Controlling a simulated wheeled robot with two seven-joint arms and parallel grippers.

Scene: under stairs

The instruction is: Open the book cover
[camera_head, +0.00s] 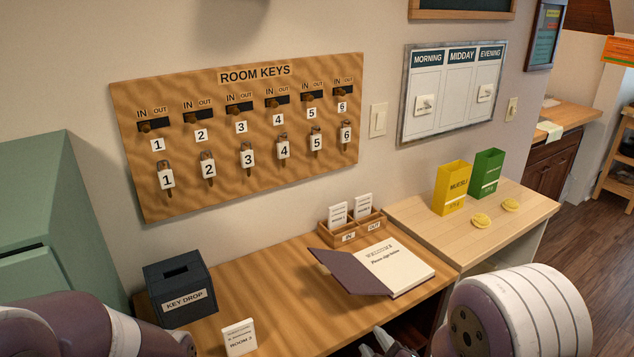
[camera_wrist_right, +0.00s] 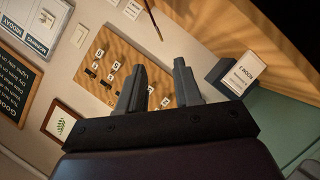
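The book (camera_head: 398,265) lies on the wooden desk with its printed white first page facing up. Its purple cover (camera_head: 342,272) is swung open to the left and appears slightly raised off the desk. My right gripper (camera_head: 385,345) shows only partly at the bottom edge of the head view, in front of the book and apart from it. In the right wrist view my right gripper (camera_wrist_right: 158,82) has its two fingers spread with nothing between them. My left arm shows at the bottom left of the head view, but its gripper is out of the picture.
The desk (camera_head: 262,285) holds a dark key drop box (camera_head: 180,288), a white room card (camera_head: 239,338) and a wooden in/out card holder (camera_head: 350,232). A lighter table (camera_head: 425,212) at right holds yellow (camera_head: 452,187) and green (camera_head: 487,174) boxes. A key board (camera_head: 240,135) hangs behind.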

